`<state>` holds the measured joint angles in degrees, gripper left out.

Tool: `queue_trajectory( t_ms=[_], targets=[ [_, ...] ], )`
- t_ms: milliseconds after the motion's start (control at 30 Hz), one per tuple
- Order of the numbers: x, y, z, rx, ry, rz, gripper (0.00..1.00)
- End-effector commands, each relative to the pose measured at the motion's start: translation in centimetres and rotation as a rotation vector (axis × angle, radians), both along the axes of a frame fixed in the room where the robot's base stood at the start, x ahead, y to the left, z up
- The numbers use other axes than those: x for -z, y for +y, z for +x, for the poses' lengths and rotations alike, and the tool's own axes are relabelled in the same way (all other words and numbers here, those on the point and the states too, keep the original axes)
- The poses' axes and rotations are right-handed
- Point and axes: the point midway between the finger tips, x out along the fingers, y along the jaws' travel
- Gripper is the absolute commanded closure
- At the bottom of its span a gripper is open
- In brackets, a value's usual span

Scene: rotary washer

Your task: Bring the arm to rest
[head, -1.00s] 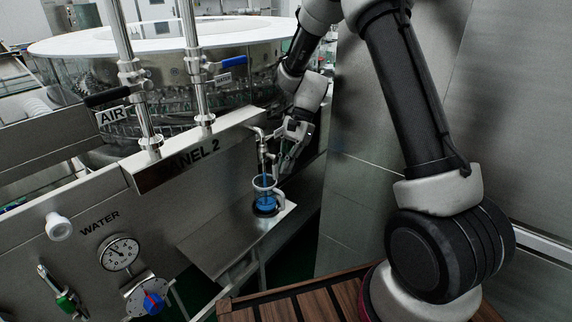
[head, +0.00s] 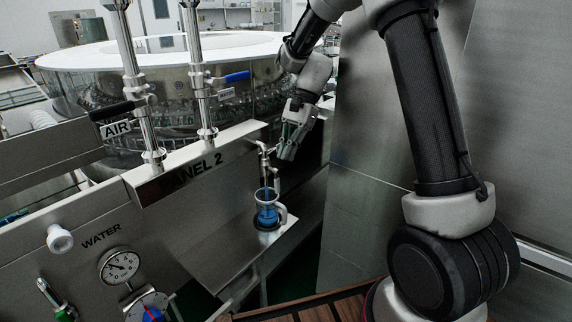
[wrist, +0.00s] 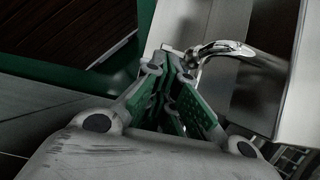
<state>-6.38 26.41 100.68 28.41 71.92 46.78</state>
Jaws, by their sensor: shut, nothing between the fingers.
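My gripper (head: 284,157) is shut and empty, pointing down just right of the tap (head: 266,160) on the steel panel. A small gap seems to lie between them in the head view. In the wrist view my gripper's green-padded fingers (wrist: 179,62) meet at the tips, and the curved chrome tap part (wrist: 228,48) lies beyond them to the right. A clear mug (head: 267,210) with blue liquid stands upright on the steel shelf (head: 225,262) under the tap. A thin blue line runs from the tap down into the mug.
The round washer (head: 170,85) stands behind the panel, with two vertical pipes and valve levers in front. A gauge (head: 120,266) is at lower left. A steel wall (head: 365,170) is close on the right. A slatted wooden surface (head: 330,306) lies below.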

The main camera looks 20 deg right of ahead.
Motion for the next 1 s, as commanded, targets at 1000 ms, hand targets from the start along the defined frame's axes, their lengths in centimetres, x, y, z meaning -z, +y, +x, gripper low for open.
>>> queue_trajectory(
  t_ms=[1000],
  targets=[
    [-10.0,-15.6,-22.5,-0.922,-0.675,-0.315,1.0]
  ],
)
